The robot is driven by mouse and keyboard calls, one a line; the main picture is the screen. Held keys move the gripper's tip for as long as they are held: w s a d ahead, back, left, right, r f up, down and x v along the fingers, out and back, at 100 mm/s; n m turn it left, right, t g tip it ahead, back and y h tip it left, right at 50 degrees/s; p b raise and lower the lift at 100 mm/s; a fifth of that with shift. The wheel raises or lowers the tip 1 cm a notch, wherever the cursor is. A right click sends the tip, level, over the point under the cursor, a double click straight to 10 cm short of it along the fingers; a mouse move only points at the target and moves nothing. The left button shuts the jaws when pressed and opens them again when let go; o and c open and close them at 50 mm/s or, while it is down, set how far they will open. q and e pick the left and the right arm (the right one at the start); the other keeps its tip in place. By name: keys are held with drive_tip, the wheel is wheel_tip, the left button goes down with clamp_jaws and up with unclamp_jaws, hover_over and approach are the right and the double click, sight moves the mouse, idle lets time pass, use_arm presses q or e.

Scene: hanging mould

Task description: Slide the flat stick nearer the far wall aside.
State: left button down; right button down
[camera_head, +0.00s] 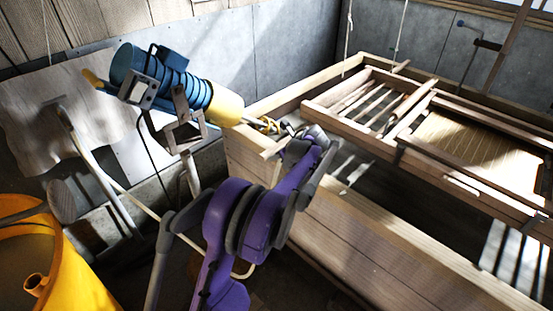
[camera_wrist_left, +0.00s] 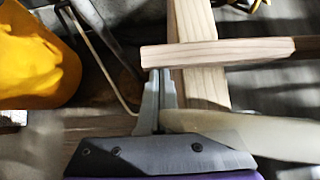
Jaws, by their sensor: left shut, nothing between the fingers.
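A slatted wooden frame (camera_head: 352,128) lies across a large wooden vat (camera_head: 345,205). Two flat sticks lie across it: one nearer the far wall (camera_head: 400,67), only partly distinguishable, and one closer to me (camera_head: 411,104). My left gripper (camera_head: 290,138) is at the vat's left rim, left of the frame and apart from both sticks. In the left wrist view its fingers (camera_wrist_left: 158,102) are together and empty. Just beyond the tips, a wooden bar (camera_wrist_left: 215,53) crosses a light beam (camera_wrist_left: 200,80); I cannot tell which bar it is. My right gripper is out of view.
A yellow tub (camera_head: 65,275) stands at the lower left. Cords (camera_head: 349,35) hang over the vat. A mesh panel (camera_head: 465,140) lies to the right.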

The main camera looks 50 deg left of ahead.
use_arm(q)
drive_tip(key=a, duration=0.8)
drive_tip(key=s+a, duration=0.1)
drive_tip(key=a, duration=0.3)
drive_tip(key=shift+a+r, duration=0.1)
drive_tip(key=shift+a, duration=0.1)
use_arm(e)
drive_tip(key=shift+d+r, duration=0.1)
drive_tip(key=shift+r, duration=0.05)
use_arm(q)
drive_tip(key=shift+w+d, duration=0.1)
drive_tip(key=shift+d, duration=0.25)
drive_tip(key=d, duration=0.3)
drive_tip(key=shift+w, duration=0.2)
drive_tip(key=v, duration=1)
drive_tip(key=shift+d, duration=0.35)
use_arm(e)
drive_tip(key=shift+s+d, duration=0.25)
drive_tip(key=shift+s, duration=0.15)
use_arm(q)
drive_tip(key=shift+s, duration=0.1)
